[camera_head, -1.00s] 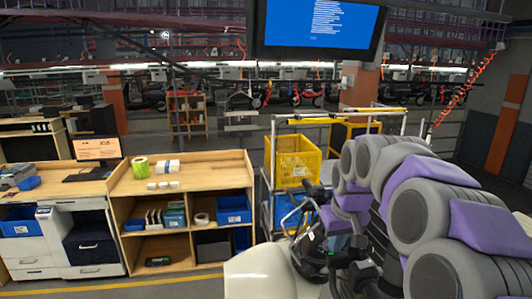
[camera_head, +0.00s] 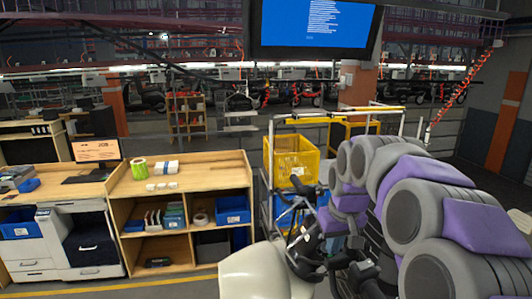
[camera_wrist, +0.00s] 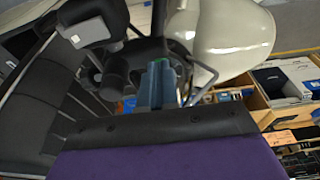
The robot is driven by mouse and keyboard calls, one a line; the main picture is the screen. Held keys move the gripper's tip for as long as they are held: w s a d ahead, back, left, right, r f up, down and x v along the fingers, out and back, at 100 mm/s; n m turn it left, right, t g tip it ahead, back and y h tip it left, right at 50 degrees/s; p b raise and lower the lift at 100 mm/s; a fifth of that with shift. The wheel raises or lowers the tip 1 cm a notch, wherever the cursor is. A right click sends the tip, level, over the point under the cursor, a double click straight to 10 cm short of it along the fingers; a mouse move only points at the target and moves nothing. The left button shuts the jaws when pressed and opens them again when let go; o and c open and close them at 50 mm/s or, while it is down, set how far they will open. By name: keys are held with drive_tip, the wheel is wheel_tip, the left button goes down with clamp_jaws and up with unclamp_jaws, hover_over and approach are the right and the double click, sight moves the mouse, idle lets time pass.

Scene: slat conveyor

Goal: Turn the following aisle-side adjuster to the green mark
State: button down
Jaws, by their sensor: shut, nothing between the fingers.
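A scooter with a cream body panel (camera_head: 262,274) and dark handlebar parts (camera_head: 306,250) stands at the bottom middle of the head view, partly behind my arm. The wrist view shows the cream panel (camera_wrist: 232,38) close up, with dark fittings and metal rods beside it. My gripper (camera_wrist: 160,68) shows there as two blue-grey fingers close together, shut and empty, pointing at the dark fittings. I cannot tell whether the fingers touch anything. The adjuster cannot be made out clearly, and my arm hides this area in the head view.
A yellow crate (camera_head: 292,160) sits on a rack behind the scooter. A wooden shelf unit (camera_head: 180,192) with blue bins stands at the left, beside a grey-white cabinet (camera_head: 84,245). A screen (camera_head: 315,24) hangs above. Floor shows in front of the shelves.

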drive_tip(key=shift+s+a+f, duration=0.1)
drive_tip(key=shift+a+f, duration=0.15)
drive_tip(key=shift+a, duration=0.15)
drive_tip(key=shift+s+a+b, duration=0.1)
drive_tip(key=shift+a+b, duration=0.2)
drive_tip(key=shift+a, duration=0.8)
drive_tip(key=shift+a+b, duration=0.1)
drive_tip(key=shift+b, duration=0.2)
drive_tip(key=shift+s, duration=0.1)
drive_tip(key=w+p+v, duration=0.1)
drive_tip(key=p+v, duration=0.2)
drive_tip(key=v, duration=0.3)
hover_over(321, 247)
drive_tip(key=s, duration=0.3)
drive_tip(key=shift+a+r, duration=0.2)
drive_tip(key=shift+a, duration=0.25)
